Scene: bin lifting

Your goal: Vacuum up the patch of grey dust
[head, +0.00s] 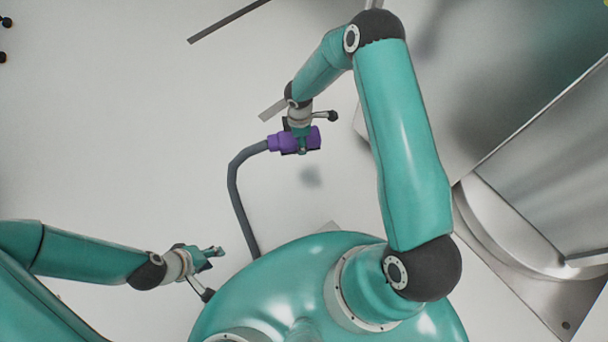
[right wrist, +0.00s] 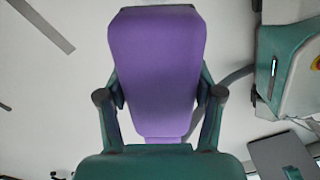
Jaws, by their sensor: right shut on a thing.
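The purple vacuum nozzle (head: 278,142) is held above the floor, with a grey hose (head: 236,198) running from its left end down toward my body. My right gripper (head: 301,149) is shut on it. In the right wrist view the purple nozzle (right wrist: 157,70) sits between the two fingers of my right gripper (right wrist: 160,96). A small darker grey patch (head: 310,176), apparently the dust, lies on the floor just below the nozzle in the head view. My left gripper (head: 214,254) is at lower left, apart from the hose; its finger gap is unclear.
Large metal panels (head: 500,70) and a round metal base (head: 515,225) fill the right side. A thin grey strip (head: 228,20) lies at the top. The pale floor (head: 110,120) on the left is mostly clear.

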